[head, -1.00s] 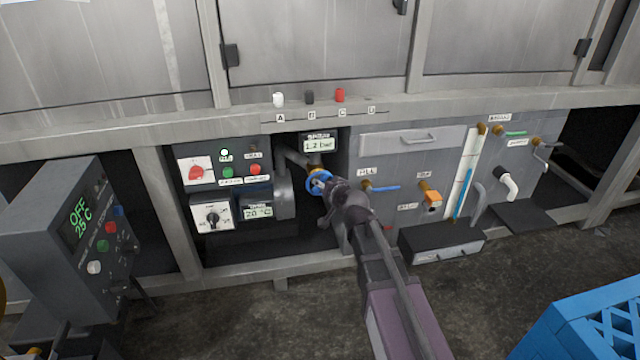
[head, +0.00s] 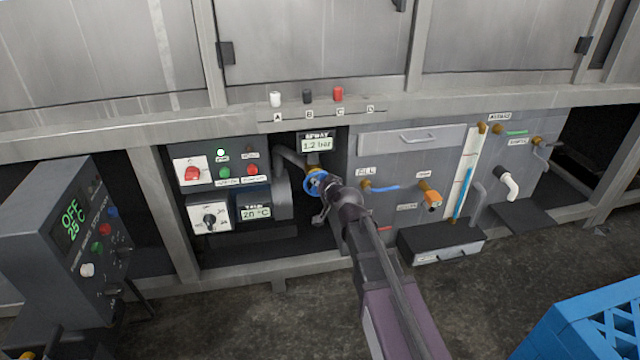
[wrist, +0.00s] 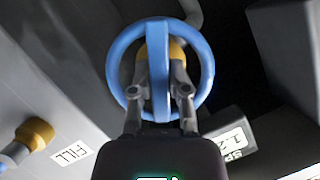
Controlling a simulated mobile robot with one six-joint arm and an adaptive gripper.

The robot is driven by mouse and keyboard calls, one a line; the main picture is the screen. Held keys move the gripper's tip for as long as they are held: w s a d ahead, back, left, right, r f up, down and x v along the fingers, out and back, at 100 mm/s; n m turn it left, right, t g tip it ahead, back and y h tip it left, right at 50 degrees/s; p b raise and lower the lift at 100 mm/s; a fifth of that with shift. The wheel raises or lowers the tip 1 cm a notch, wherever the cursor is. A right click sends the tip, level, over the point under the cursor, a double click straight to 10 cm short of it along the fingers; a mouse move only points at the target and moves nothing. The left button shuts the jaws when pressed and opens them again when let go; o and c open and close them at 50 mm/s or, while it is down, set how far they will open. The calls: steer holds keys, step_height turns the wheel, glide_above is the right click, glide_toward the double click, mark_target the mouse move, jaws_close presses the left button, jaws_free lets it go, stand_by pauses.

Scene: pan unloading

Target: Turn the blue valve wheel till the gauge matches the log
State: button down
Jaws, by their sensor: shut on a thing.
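The blue valve wheel (head: 316,184) sits on a pipe below the spray gauge in the head view, partly hidden by my arm. In the wrist view the blue wheel (wrist: 202,62) fills the upper middle, with a brass part behind it. My gripper (wrist: 158,85) has its two fingers on either side of the wheel's central bar and is shut on it. The spray gauge (head: 317,145) reads 1.2 bar in the head view. It shows partly in the wrist view (wrist: 222,143). No log is readable in these frames.
A control box (head: 72,225) reading OFF and 25 °C stands at the left. A red-knob panel (head: 192,171) and a 20 °C display (head: 256,212) lie left of the wheel. A valve labelled FILL (head: 367,187) is to its right. A blue crate (head: 575,325) stands at the lower right.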

steer(key=shift+m, duration=0.3)
steer(key=m+y+b, duration=0.2)
steer(key=shift+f+m, duration=0.2)
steer(key=shift+m, duration=0.2)
steer(key=m+y+b, duration=0.1)
steer(key=m+b, duration=0.1)
steer(key=m, duration=0.1)
steer(key=shift+t+y, duration=0.3)
steer(key=shift+y, duration=0.1)
steer(key=shift+r+b, duration=0.1)
steer(key=shift+b, duration=0.2)
steer(key=c, duration=0.6)
jaws_free()
steer(key=shift+r+p, duration=0.1)
steer(key=shift+p, duration=0.25)
